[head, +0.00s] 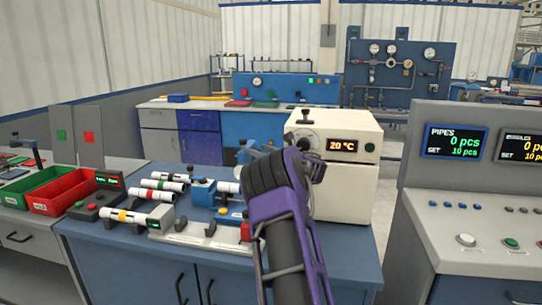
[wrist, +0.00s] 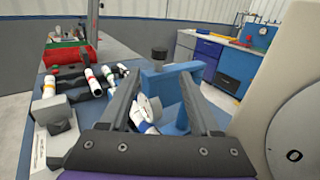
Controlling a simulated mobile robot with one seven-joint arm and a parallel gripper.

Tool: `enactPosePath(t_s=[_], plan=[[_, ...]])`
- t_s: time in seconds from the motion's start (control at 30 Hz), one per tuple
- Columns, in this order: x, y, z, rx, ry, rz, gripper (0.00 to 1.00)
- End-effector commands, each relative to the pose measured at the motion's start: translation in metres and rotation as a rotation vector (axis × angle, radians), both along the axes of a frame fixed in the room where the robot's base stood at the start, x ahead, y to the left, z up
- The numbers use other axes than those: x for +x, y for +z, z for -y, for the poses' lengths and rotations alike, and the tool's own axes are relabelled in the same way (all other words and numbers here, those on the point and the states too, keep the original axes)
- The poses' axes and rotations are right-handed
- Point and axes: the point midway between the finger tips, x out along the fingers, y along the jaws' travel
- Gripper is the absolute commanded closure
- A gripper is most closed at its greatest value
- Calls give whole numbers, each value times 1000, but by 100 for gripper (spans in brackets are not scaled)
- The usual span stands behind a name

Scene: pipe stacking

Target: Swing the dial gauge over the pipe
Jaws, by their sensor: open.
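My gripper (wrist: 160,78) is open in the wrist view, its two dark fingers spread apart. A blue bracket (wrist: 178,72) with a black knob (wrist: 159,54) on top stands between and beyond the fingers. A round white face (wrist: 151,106), which looks like the dial gauge, shows between the fingers, partly hidden. A white pipe end with coloured marks (wrist: 145,128) lies just below it. In the head view the bracket top (head: 247,150) shows behind my wrist, and a white pipe (head: 228,187) lies left of it. My fingers are hidden there.
A white oven (head: 345,185) reading 20 °C stands close to the right of my gripper. Several banded pipes (head: 163,185) lie on supports to the left, beyond them green (head: 52,184) and red (head: 75,192) bins. A counter console (head: 480,190) stands at the right.

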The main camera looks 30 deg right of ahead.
Motion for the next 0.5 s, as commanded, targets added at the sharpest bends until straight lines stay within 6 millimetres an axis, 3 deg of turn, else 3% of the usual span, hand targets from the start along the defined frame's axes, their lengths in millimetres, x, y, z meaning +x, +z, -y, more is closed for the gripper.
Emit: enactPosePath(t_s=[0.2,0.5], plan=[[-35,0,9,0,-2,-1,37],[-50,0,12,0,0,-1,37]])
